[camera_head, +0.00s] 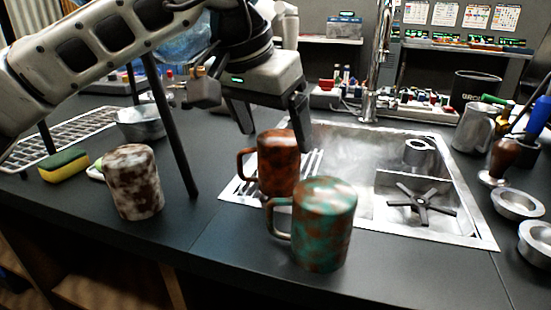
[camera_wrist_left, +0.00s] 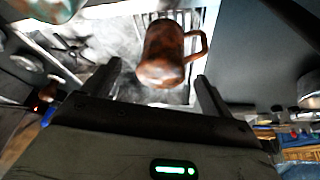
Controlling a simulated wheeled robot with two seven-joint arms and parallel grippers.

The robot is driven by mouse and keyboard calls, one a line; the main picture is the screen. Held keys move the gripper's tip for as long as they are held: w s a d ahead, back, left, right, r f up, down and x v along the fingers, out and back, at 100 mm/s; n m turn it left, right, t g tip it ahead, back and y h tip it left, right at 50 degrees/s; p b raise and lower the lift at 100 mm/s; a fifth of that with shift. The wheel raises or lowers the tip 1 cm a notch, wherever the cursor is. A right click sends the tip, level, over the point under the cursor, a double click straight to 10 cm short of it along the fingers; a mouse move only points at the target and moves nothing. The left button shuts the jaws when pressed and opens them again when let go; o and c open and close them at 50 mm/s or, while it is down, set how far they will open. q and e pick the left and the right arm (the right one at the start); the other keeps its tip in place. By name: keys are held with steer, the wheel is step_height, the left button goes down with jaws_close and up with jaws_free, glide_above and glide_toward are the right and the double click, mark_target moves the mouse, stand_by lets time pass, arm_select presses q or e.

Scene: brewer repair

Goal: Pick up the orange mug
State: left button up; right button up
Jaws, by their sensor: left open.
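The orange mug (camera_head: 278,165), mottled rust-orange and dark, stands upright at the left end of the sink, its handle to the left. In the left wrist view the same mug (camera_wrist_left: 162,55) lies ahead of the jaws, with its handle on the right. My left gripper (camera_head: 275,130) is above and just behind the mug, with its fingers spread. In the left wrist view, the gripper (camera_wrist_left: 160,80) has one finger on each side of the mug's near end. I cannot tell whether they touch it. My right gripper is not in view.
A teal-and-rust mug (camera_head: 323,225) stands close in front, partly overlapping the orange mug. A brown-and-white mug (camera_head: 134,182) stands to the left. The metal sink (camera_head: 440,225) holds a star-shaped burner grate. A sponge (camera_head: 64,166) and bowl (camera_head: 139,123) lie far left.

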mark_target(277, 137)
arm_select(q)
steer(key=x, duration=0.5)
steer(key=shift+w+d, duration=0.1)
steer(key=shift+w, duration=0.3)
steer(key=c, duration=1.1)
steer(key=shift+o, duration=0.2)
steer(key=shift+r, duration=0.1)
